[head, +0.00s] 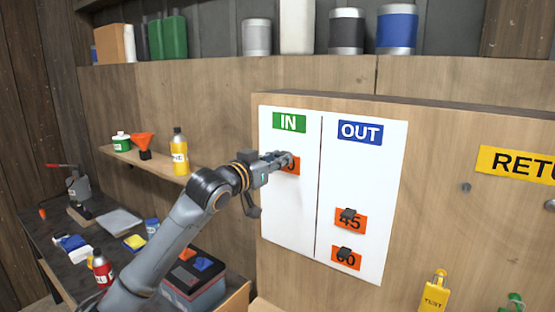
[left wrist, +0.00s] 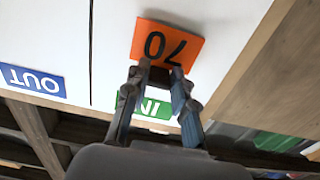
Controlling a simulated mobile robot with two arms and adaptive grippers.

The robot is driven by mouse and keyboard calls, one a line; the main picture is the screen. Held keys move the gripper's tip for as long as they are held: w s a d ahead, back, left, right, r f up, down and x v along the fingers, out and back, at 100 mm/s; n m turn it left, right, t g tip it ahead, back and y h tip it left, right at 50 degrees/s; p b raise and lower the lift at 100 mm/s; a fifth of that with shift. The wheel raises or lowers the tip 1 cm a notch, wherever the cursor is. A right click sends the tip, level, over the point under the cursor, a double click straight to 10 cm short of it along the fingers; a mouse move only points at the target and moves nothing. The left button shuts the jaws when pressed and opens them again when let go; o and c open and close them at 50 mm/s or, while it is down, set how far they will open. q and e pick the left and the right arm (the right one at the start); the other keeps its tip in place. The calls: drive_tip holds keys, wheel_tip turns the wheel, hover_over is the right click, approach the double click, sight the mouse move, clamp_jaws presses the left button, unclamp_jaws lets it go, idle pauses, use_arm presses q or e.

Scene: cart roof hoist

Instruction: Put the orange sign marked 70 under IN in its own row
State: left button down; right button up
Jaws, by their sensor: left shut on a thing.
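The orange sign marked 70 (head: 293,168) is in the IN column of the white board (head: 290,215), a little below the green IN label (head: 289,122). My left gripper (head: 283,160) is shut on the sign and covers part of its number. In the left wrist view the sign (left wrist: 168,42) reads upside down, with the fingertips (left wrist: 160,72) closed at its edge. Whether the sign touches the board is unclear. Orange signs 45 (head: 351,223) and 60 (head: 346,260) hang under the blue OUT label (head: 360,132), lower than the 70 sign. My right gripper is out of view.
A yellow sign (head: 516,164) and pegs are on the wood panel to the right, with a yellow tag (head: 434,295) below. A shelf (head: 150,158) with a yellow bottle (head: 179,152) and a cluttered bench are at left. The lower IN column is bare.

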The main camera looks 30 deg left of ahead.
use_arm(q)
drive_tip(key=shift+w, duration=0.2)
idle(0.6)
drive_tip(key=shift+r+p, duration=0.1)
drive_tip(key=shift+p, duration=0.35)
idle(0.4)
drive_tip(key=c, duration=0.6)
unclamp_jaws()
drive_tip(key=shift+o, duration=0.2)
drive_tip(key=shift+w, duration=0.1)
drive_tip(key=s+b, duration=0.1)
drive_tip(key=s, duration=0.6)
drive_tip(key=shift+a+b, duration=0.35)
drive_tip(key=shift+a, duration=0.1)
drive_tip(key=shift+s, duration=0.1)
